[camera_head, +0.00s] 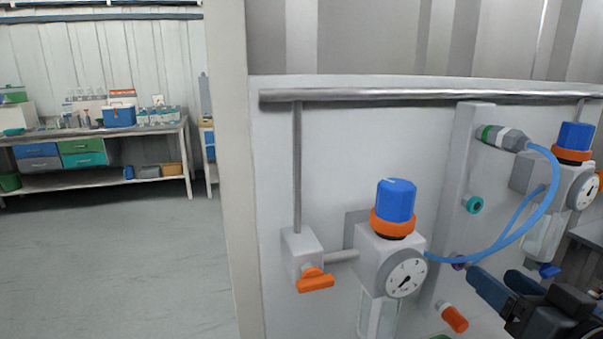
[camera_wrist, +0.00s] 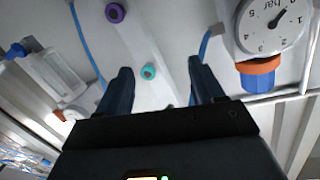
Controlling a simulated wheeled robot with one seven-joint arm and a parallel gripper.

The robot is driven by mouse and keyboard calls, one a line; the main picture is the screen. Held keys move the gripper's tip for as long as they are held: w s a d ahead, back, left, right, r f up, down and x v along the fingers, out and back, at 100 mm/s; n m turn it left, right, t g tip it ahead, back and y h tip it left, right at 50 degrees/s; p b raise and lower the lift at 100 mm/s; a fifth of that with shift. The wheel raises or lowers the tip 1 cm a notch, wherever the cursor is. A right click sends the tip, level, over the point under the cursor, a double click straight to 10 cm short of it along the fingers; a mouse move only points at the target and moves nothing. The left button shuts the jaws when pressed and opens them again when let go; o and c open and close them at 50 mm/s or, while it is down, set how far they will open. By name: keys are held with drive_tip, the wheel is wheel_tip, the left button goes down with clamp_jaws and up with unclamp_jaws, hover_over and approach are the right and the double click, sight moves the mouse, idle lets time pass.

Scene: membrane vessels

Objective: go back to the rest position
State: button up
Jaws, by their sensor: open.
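My gripper (camera_head: 493,275) is at the lower right of the head view, in front of the white panel (camera_head: 330,190). Its two dark blue fingers are spread with nothing between them. In the wrist view my gripper (camera_wrist: 160,67) is also open and empty, with a teal port (camera_wrist: 148,71) showing beyond the gap. I cannot tell whether the fingers touch anything there.
A regulator with a blue knob (camera_head: 396,201) and gauge (camera_head: 406,278) stands left of my gripper; another blue-knobbed regulator (camera_head: 575,137) is at right. An orange valve handle (camera_head: 315,280) sticks out. A workbench (camera_head: 90,132) stands far left, with clear floor (camera_head: 110,255) before it.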

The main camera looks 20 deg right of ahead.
drive_tip(key=s+a+f+g, duration=0.2)
drive_tip(key=s+a+f, duration=0.7)
drive_tip(key=s+f, duration=0.3)
drive_tip(key=s+a+n+y, duration=0.1)
drive_tip(key=s+a+n, duration=0.1)
drive_tip(key=s, duration=0.6)
drive_tip(key=s+a+n+y, duration=0.1)
drive_tip(key=s+a, duration=0.3)
drive_tip(key=s, duration=0.4)
drive_tip(key=shift+s+a+r+n, duration=0.2)
drive_tip(key=shift+s+r+n, duration=0.1)
drive_tip(key=shift+n, duration=0.3)
